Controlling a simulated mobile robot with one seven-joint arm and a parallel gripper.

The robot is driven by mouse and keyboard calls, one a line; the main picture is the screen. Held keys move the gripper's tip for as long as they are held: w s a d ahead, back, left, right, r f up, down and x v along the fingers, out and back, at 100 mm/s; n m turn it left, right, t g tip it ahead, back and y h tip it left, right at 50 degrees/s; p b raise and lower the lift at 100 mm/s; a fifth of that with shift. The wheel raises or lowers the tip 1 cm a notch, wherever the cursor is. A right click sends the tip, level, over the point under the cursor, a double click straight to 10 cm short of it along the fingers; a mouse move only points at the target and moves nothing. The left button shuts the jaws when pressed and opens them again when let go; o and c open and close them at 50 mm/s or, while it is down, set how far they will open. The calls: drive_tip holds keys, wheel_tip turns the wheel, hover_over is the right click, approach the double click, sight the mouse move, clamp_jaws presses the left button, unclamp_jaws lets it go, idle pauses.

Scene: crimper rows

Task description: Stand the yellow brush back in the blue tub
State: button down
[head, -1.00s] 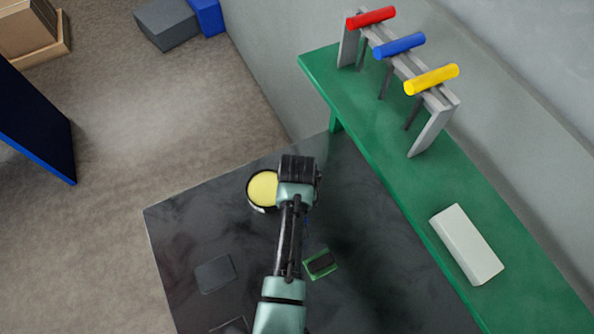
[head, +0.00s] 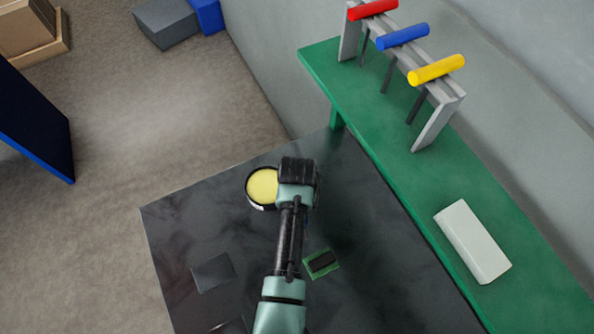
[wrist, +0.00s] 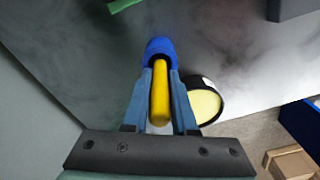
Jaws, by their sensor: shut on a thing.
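My gripper (wrist: 160,68) points down at the dark table, its two blue-grey fingers on either side of the yellow brush (wrist: 160,95). It is shut on the brush's handle. The blue tub (wrist: 158,45) is just beyond the fingertips in the wrist view, and the brush's far end lines up with its mouth. I cannot tell how deep the brush sits in the tub or whether it touches the bottom. In the head view my wrist (head: 298,182) hides the brush, the fingers and most or all of the tub.
A round black-and-white container with a yellow top (head: 262,187) stands close beside my gripper, also in the wrist view (wrist: 204,104). A green shelf (head: 385,165) with a coloured-handle rack (head: 436,125) and white block (head: 472,241) runs along the right.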

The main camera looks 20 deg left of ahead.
drive_tip(key=c, duration=0.6)
unclamp_jaws()
drive_tip(key=r+b, duration=0.1)
drive_tip(key=r, duration=0.5)
drive_tip(key=r+b, duration=0.1)
drive_tip(key=r, duration=0.6)
drive_tip(key=shift+s+d, duration=0.1)
drive_tip(key=shift+s, duration=0.1)
drive_tip(key=shift+f, duration=0.1)
